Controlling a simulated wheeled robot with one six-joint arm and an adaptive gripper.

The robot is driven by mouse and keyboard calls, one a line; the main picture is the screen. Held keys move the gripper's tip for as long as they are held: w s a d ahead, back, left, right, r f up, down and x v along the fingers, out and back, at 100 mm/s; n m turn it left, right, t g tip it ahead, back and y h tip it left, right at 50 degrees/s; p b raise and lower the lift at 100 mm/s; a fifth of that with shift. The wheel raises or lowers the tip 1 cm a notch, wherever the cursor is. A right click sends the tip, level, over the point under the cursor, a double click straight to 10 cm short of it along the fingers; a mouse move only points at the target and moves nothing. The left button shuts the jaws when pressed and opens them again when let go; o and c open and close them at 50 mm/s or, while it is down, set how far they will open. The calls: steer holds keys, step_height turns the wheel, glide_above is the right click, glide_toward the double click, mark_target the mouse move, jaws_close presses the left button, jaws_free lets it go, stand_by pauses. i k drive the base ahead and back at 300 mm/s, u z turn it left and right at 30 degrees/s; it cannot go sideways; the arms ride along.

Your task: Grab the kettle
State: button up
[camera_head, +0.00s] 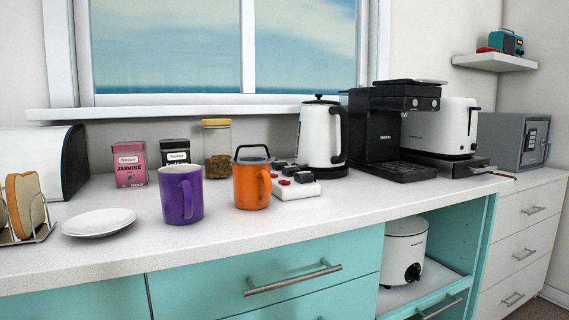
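The kettle (317,135) is white with a black lid and a black handle on its right side. It stands upright on a black base at the back of the white counter (345,206), below the window. A white power strip (296,188) with black and red parts lies in front of it and hides a little of the space by its base. My gripper is not in view.
A black coffee machine (385,130) stands close to the kettle's right. An orange mug (251,185) and a purple mug (182,194) stand to its front left. A glass jar (217,150) is further left. The counter's front right is clear.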

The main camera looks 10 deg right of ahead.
mark_target(322, 135)
steer(key=u, duration=0.5)
steer(key=k, duration=1.2)
steer(key=z, duration=0.55)
steer(key=i, duration=1.65)
steer(key=u, duration=0.5)
